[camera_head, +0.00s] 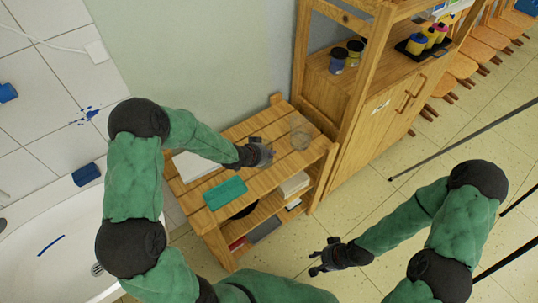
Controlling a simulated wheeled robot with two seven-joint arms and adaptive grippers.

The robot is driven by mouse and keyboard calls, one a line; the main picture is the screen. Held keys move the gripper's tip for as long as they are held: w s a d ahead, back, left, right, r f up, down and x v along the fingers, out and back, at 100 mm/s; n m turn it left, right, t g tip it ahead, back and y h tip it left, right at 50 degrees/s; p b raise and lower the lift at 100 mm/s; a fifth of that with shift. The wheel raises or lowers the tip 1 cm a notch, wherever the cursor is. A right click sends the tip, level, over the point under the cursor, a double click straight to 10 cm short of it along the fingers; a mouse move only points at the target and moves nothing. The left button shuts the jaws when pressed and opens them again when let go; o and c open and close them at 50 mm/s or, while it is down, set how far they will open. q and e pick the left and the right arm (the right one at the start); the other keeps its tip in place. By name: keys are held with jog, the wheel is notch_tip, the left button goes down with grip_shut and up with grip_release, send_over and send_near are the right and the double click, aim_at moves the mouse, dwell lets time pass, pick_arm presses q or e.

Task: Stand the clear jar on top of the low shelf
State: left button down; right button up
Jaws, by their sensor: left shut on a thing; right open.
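The low shelf (262,127) is a wooden slatted unit against the wall. My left gripper (264,155) is over its top, shut on a see-through thing that looks like the clear jar (267,150). The fingers hide much of the jar, and I cannot tell whether its base touches the slats. Another clear glass vessel (300,133) stands on the shelf top to the right of it. My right gripper (325,259) is open and empty over the floor, in front of the shelf.
A teal box (225,193) and a white sheet-like thing (195,165) lie on the shelf top. A tall wooden cabinet (365,100) stands close on the right. A white basin (45,250) is at the left. Bare slats show between the teal box and my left gripper.

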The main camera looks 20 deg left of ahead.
pick_arm(q)
jog(key=shift+f, duration=0.1)
jog(key=c, duration=1.3)
grip_release()
jog(key=p+v, duration=0.5)
jog(key=v, duration=0.7)
jog(key=s+d+f+n+g, duration=0.2)
jog(key=s+d+f, duration=0.1)
jog(key=s+f, duration=0.3)
jog(key=s+d+f+n+g, duration=0.3)
jog(key=s+f, duration=0.3)
jog(key=s, duration=0.2)
jog(key=s+d+f+n+g, duration=0.2)
jog(key=s+d+f, duration=0.3)
jog(key=s+f, duration=0.1)
jog(key=shift+s+f+n+g, duration=0.3)
jog(key=shift+s+g, duration=0.1)
